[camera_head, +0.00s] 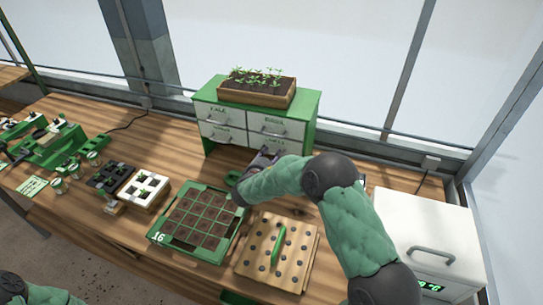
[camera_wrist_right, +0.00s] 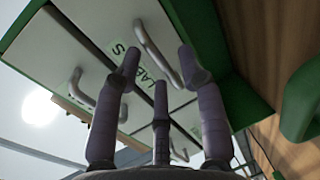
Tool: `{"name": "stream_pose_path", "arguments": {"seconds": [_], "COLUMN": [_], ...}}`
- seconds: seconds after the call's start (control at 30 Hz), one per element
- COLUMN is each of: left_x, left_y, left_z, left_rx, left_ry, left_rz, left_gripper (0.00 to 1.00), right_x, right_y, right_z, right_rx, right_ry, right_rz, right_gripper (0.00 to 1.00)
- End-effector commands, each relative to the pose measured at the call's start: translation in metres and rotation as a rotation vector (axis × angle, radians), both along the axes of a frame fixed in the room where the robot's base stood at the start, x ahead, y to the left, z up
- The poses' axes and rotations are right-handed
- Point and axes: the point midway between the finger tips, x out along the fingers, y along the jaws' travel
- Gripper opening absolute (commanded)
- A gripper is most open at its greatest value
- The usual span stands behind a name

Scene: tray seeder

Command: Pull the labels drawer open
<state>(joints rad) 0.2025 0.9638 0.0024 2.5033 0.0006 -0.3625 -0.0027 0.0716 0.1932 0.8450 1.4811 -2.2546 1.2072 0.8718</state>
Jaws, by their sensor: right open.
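A green and white drawer cabinet (camera_head: 254,113) stands at the back of the bench, with four handled drawer fronts in two rows. The labels drawer (camera_wrist_right: 165,83) shows its printed name in the wrist view, partly covered by my fingers. Its bar handle (camera_wrist_right: 151,43) lies between the spread fingertips of my right gripper (camera_wrist_right: 158,68); I cannot tell whether they touch it. The drawer looks flush with its neighbours. In the head view my right gripper (camera_head: 262,157) is at the lower right drawer, partly hidden behind my forearm. My left gripper is out of view.
A seedling box (camera_head: 258,92) stands on the cabinet. In front are a green-framed soil tray (camera_head: 158,238) and a wooden holed board (camera_head: 249,269). A white appliance (camera_head: 432,225) stands at right. Small trays and a green machine (camera_head: 52,148) are at left.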

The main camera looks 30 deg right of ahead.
Motion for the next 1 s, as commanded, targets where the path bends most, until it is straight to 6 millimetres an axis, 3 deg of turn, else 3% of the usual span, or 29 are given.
{"name": "stream_pose_path", "arguments": {"seconds": [0.43,0.57,0.6,1.0], "left_x": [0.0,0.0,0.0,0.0], "left_y": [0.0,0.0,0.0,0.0], "left_z": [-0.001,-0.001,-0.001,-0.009], "left_rx": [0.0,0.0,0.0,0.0], "left_ry": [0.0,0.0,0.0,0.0], "left_rz": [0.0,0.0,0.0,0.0], "left_gripper": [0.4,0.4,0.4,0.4], "right_x": [0.007,0.007,0.007,-0.002], "right_y": [-0.008,-0.008,-0.008,0.002], "right_z": [-0.002,-0.002,-0.002,-0.004], "right_rx": [0.0,0.001,0.001,0.001], "right_ry": [0.0,-0.001,-0.001,-0.001], "right_rz": [0.001,0.001,0.001,0.001], "right_gripper": [0.4,0.04,0.0,0.0]}}
